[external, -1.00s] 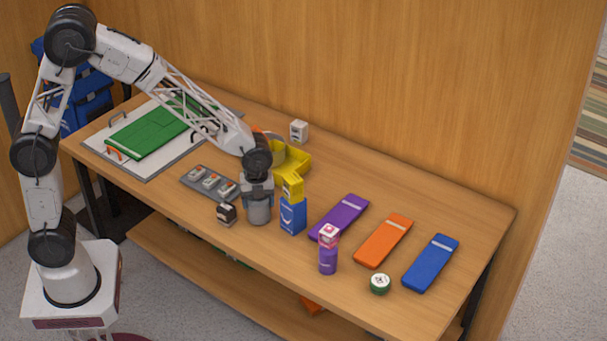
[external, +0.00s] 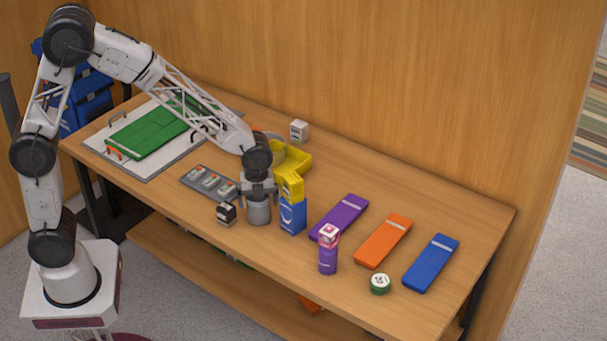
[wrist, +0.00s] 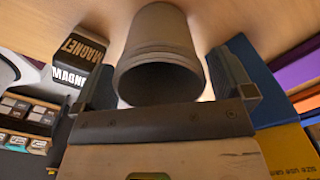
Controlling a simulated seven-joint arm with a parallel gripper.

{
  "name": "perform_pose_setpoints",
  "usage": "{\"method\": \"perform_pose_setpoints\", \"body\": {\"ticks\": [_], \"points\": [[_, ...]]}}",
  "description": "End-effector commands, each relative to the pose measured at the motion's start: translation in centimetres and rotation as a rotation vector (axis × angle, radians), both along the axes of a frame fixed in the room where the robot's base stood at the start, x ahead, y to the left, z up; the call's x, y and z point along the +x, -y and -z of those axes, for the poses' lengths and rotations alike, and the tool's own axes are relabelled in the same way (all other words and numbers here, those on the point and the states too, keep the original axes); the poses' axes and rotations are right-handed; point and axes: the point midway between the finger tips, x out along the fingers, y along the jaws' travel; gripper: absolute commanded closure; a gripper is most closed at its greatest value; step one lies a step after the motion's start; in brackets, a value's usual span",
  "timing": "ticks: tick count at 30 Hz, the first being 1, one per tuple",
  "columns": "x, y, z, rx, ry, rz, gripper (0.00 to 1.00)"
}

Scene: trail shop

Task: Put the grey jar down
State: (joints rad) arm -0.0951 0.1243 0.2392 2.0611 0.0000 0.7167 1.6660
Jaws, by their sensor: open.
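The grey jar (external: 259,210) stands upright on the wooden table, near its front edge. In the wrist view the jar (wrist: 160,45) shows its dark open mouth between my fingers. My gripper (external: 258,190) is right above the jar, pointing down. Its fingers (wrist: 172,90) are apart on either side of the jar, with a visible gap at least on the right. The jar's upper part is partly hidden by my gripper in the external view.
A small black-and-white box (external: 226,213) stands close to the jar's left. A blue and yellow box (external: 292,214) stands close on its right. A grey button panel (external: 209,182) and a yellow tray (external: 297,160) lie behind. Purple, orange and blue flat cases lie to the right.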

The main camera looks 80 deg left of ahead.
Motion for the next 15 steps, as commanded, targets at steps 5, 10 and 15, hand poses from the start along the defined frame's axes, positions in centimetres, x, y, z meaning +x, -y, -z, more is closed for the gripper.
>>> {"method": "perform_pose_setpoints", "body": {"ticks": [5, 10, 15], "points": [[0.0, 0.0, -1.9, 0.000, 0.003, 0.000, 0.01], [0.1, 0.0, -4.4, 0.000, 0.004, 0.000, 0.01], [0.0, 0.0, -7.1, 0.000, 0.002, 0.000, 0.01]]}}
